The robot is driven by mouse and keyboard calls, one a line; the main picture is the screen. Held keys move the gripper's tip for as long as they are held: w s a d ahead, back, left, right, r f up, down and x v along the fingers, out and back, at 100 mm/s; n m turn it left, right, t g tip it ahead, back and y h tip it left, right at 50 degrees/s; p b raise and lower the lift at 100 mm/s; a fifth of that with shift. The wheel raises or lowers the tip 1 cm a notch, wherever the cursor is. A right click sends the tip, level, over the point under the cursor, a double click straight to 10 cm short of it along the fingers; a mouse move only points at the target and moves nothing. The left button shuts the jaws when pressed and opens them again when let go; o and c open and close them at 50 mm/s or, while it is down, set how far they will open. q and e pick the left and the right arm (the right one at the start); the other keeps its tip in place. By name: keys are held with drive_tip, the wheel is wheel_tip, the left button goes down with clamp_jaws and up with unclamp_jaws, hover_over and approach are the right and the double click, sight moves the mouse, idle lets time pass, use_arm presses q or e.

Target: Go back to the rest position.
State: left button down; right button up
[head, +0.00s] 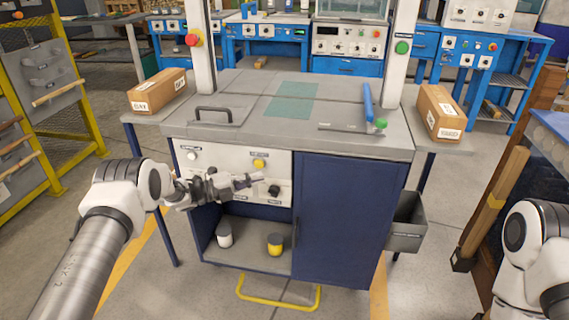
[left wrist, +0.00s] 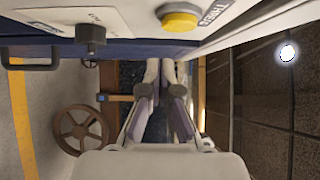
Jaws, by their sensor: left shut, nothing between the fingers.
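My left gripper (head: 248,182) is in front of the workbench's light control panel (head: 222,163), near its lower middle. Its fingers are together and hold nothing. In the left wrist view the closed fingers (left wrist: 160,72) point up the picture, below a yellow button (left wrist: 180,18) and a black knob (left wrist: 90,36). In the head view the yellow button (head: 260,163) is just above the fingertips and the black knob (head: 273,190) is just right of them. I cannot tell whether the fingers touch the panel. My right arm shows at the lower right, but its gripper is out of the frame.
The grey bench top (head: 345,140) is above the panel, with a blue-handled tool (head: 367,102). Cardboard boxes (head: 158,92) (head: 440,112) stand at both sides. A grey bin (head: 405,224) hangs at right. The open shelf (head: 250,257) holds two small jars.

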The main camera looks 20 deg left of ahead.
use_arm(q)
drive_tip(key=s+d+f+n+y, duration=0.5)
drive_tip(key=s+d+f+n, duration=0.7)
drive_tip(key=f, duration=0.3)
drive_tip(key=s+a+f+n+g+y, duration=0.2)
drive_tip(key=s+f+n+g+y, duration=0.15)
drive_tip(key=s, duration=0.65)
drive_tip(key=s+a+f+n+g+y, duration=0.2)
drive_tip(key=s+f+n, duration=0.25)
drive_tip(key=s, duration=0.55)
drive_tip(key=s+a+r+n+g+y, duration=0.1)
drive_tip(key=s+a+n+g+y, duration=0.2)
drive_tip(key=s, duration=0.6)
drive_tip(key=s+a+n+g+y, duration=0.1)
drive_tip(key=s+a+n+g, duration=0.3)
drive_tip(key=s, duration=0.5)
wheel_tip(320, 180, up, 17)
drive_tip(key=d+n+t+p, duration=0.1)
drive_tip(key=p, duration=1.6)
drive_tip(key=shift+w+d+n, duration=0.25)
drive_tip(key=shift+n, duration=0.15)
